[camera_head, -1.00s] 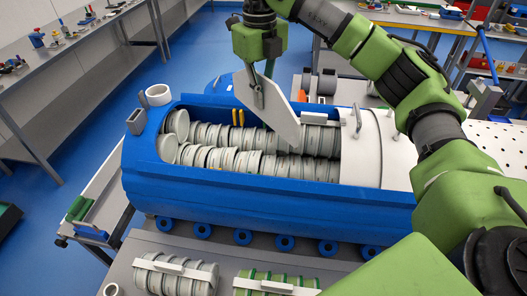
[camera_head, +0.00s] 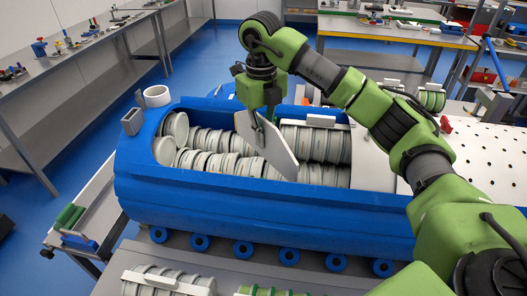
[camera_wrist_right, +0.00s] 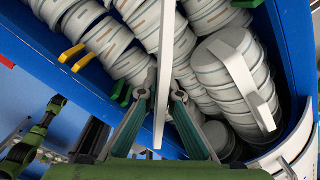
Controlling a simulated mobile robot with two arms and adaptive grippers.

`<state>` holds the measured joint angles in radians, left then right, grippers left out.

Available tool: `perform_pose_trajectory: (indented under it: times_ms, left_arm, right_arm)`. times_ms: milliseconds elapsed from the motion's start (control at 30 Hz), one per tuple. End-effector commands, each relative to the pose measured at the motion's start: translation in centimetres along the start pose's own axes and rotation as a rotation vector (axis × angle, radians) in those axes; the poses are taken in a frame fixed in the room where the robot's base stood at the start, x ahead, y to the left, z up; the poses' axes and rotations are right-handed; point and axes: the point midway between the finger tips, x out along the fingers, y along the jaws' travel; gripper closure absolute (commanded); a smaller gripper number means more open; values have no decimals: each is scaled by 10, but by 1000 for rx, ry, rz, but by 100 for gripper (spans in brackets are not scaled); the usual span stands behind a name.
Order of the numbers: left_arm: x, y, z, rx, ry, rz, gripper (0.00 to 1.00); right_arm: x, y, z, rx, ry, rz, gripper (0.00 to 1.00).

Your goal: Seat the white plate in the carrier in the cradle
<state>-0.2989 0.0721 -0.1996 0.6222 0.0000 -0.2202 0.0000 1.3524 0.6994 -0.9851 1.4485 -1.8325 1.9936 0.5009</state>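My right gripper (camera_head: 258,126) is shut on a white plate (camera_head: 272,150), held tilted over the open top of the blue cradle (camera_head: 250,205). The plate's lower corner overlaps the rows of grey-white tubs in the head view; I cannot tell if it touches them. In the right wrist view the plate (camera_wrist_right: 167,50) is edge-on between the two fingers (camera_wrist_right: 163,97), with tubs on both sides. A carrier of tubs with a white handle bar (camera_wrist_right: 241,75) is to its right. Which carrier lies beneath the plate is unclear. My left gripper is not in view.
Yellow tabs (camera_wrist_right: 72,52) line the cradle's inner wall. A white cover (camera_head: 375,160) closes its right part. A white ring (camera_head: 157,96) and a grey block (camera_head: 132,121) sit by its left end. More carriers (camera_head: 165,283) lie in front; a perforated white board (camera_head: 485,150) is right.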

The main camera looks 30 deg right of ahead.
Motion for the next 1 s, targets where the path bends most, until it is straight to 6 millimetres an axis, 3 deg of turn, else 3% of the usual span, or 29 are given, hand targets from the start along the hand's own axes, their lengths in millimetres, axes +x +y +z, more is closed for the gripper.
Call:
perform_pose_trajectory:
  times_ms: [400, 733, 800, 1000]
  left_arm:
    - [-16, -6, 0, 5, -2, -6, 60]
    - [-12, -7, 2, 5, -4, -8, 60]
    - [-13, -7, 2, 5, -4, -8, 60]
    - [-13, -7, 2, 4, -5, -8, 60]
  right_arm:
    - [42, 0, -1, 0, 1, -2, 100]
    - [48, 1, 0, 0, -2, -1, 100]
    - [46, 1, 0, 0, -1, -1, 78]
    - [46, 1, 0, 0, -1, -1, 78]
